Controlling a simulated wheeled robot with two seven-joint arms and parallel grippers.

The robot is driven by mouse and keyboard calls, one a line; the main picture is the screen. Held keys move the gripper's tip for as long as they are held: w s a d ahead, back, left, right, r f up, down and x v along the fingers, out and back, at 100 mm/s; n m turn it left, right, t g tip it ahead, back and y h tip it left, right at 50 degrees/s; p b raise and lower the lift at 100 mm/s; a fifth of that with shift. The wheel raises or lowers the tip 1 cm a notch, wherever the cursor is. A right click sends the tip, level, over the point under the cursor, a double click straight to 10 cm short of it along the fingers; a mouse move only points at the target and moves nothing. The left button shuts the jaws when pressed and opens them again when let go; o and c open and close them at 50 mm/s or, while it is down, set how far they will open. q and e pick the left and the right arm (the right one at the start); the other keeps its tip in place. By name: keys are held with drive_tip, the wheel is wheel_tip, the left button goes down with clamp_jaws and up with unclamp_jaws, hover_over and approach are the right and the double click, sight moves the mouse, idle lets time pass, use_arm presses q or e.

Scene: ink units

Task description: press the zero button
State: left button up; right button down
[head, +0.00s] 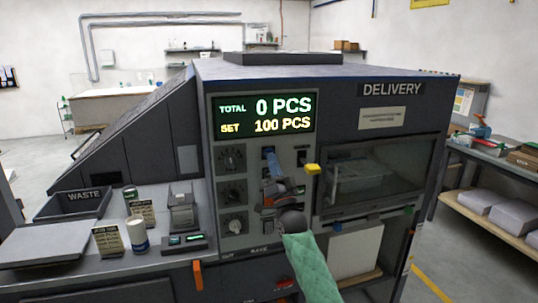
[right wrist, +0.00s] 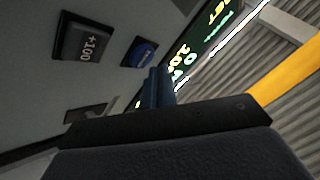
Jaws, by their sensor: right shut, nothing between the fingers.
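The grey machine (head: 330,130) has a control panel under a lit display (head: 264,115) reading TOTAL 0 PCS and SET 100 PCS. My right gripper (head: 272,168) is shut and empty, its blue fingers pointing up in front of the button columns. In the right wrist view, the blue fingertips (right wrist: 156,88) are close to a blue button (right wrist: 145,50); I cannot tell if they touch. No zero label is readable on it. A dark button marked +100 (right wrist: 85,43) sits farther left. My left gripper is out of view.
A yellow piece (head: 313,169) sits right of the buttons, before the delivery window (head: 375,175). A waste bin (head: 85,204) and several small items stand on the left ledge.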

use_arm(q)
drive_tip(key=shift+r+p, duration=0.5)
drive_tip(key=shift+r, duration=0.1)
use_arm(e)
drive_tip(key=shift+s+d, duration=0.25)
drive_tip(key=shift+s, duration=0.5)
drive_tip(key=shift+s+d, duration=0.25)
drive_tip(key=shift+s, duration=0.5)
drive_tip(key=shift+s+d, duration=0.25)
drive_tip(key=shift+s, duration=0.5)
